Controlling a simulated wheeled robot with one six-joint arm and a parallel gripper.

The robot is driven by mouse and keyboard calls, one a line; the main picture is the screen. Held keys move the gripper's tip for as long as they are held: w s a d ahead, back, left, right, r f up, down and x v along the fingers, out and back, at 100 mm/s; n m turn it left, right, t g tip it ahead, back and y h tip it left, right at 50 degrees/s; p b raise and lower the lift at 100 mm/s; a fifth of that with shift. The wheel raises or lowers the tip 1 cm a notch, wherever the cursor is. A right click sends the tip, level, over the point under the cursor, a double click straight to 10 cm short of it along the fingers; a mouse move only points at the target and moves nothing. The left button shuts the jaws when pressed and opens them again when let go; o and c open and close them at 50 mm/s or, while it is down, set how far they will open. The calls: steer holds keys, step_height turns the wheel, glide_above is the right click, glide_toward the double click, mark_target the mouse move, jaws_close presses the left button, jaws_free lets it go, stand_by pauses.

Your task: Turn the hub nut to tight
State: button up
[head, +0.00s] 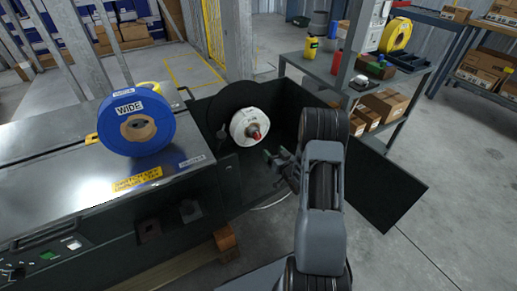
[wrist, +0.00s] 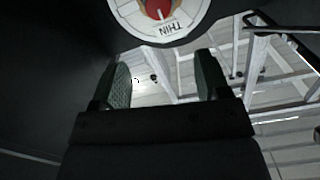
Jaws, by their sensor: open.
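The hub nut (head: 256,134) is red and sits at the centre of a white roll (head: 240,122) inside the open dark cabinet. In the wrist view the red hub nut (wrist: 158,8) shows at the top edge, partly cut off, inside the white roll (wrist: 172,34) marked THIN. My gripper (head: 275,155) is just right of and below the nut in the head view. In the wrist view my gripper (wrist: 163,75) has its two green-grey fingers apart with nothing between them. It is not touching the nut.
A blue roll marked WIDE (head: 165,128) stands on the metal machine top (head: 60,185) at left. The cabinet's open door (head: 385,190) is at right. A shelf with bottles and boxes (head: 385,103) stands behind it. Grey floor is clear at lower right.

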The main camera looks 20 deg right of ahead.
mark_target(259, 137)
steer(key=w+b, duration=0.1)
steer(key=w, duration=0.2)
steer(key=w+a+f+b, duration=0.1)
steer(key=w, duration=0.3)
steer(key=w+f+b, duration=0.1)
steer(key=w+b, duration=0.1)
steer(key=w, duration=0.2)
steer(key=shift+w+a, duration=0.15)
steer(key=shift+w+a+r+t, duration=0.1)
steer(key=shift+w+t, duration=0.2)
steer(key=shift+w, duration=0.6)
steer(key=c, duration=0.9)
